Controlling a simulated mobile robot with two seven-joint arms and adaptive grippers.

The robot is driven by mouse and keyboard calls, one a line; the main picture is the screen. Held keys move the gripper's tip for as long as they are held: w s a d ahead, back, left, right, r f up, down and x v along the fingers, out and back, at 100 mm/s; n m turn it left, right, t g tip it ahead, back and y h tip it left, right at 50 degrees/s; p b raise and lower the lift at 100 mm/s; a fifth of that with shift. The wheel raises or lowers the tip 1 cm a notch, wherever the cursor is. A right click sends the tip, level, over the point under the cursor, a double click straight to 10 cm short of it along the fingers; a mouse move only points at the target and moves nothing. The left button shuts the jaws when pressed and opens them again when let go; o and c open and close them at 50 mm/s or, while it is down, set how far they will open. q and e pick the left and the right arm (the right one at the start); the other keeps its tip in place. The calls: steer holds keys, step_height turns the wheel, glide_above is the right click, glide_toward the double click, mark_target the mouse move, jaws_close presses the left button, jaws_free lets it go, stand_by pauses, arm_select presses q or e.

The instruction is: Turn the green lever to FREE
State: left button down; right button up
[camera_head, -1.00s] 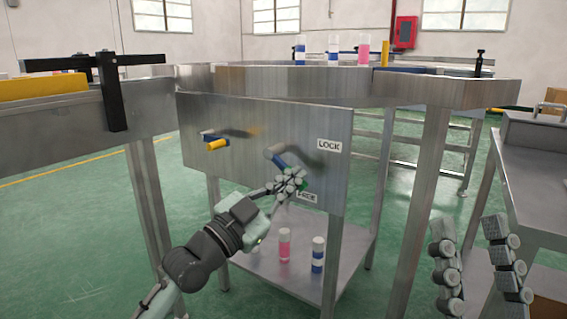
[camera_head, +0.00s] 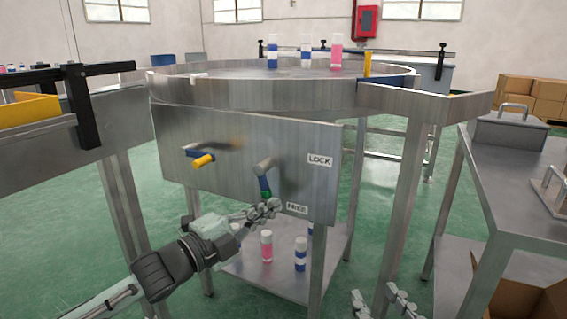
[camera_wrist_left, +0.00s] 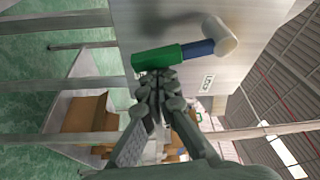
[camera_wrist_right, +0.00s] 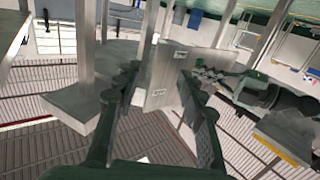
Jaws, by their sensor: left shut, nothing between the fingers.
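The green lever (camera_head: 265,187) is on the front panel, with a grey pivot, a blue middle and a green end. It points down, its end above and left of the FREE label (camera_head: 297,208). The LOCK label (camera_head: 320,160) is higher, right of the pivot. My left gripper (camera_head: 272,207) is shut and empty beside the lever's lower end. In the left wrist view the fingertips (camera_wrist_left: 158,76) are right at the green end (camera_wrist_left: 157,59), apparently touching it. My right gripper (camera_head: 382,298) is open, low at the bottom edge; its spread fingers show in the right wrist view (camera_wrist_right: 159,74).
A yellow-tipped lever (camera_head: 203,161) is on the same panel to the left. Pink and blue-banded cans stand on the round table (camera_head: 250,95) above and the shelf (camera_head: 285,288) below. A metal side table (camera_head: 525,185) stands at the right.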

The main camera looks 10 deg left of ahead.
arm_select(q)
steer(key=shift+w+a+f+m+g+y+p, duration=0.2)
steer(key=shift+a+m+p, duration=0.25)
steer(key=shift+m+p, duration=0.3)
steer(key=shift+w+a+f+m+g+y+p, duration=0.1)
steer(key=shift+a+m+g+p, duration=0.1)
steer(key=shift+a+m+p, duration=0.35)
arm_select(e)
steer(key=s+d+f+g+h, duration=0.2)
steer(key=s+d+f+g, duration=0.1)
steer(key=f, duration=0.4)
steer(key=s+d+f+m+g+h, duration=0.1)
steer(key=s+d+f+g+h, duration=0.2)
steer(key=d+f+g, duration=0.2)
steer(key=shift+d+f, duration=0.9)
steer(key=shift+d, duration=0.4)
arm_select(q)
steer(key=shift+d, duration=0.15)
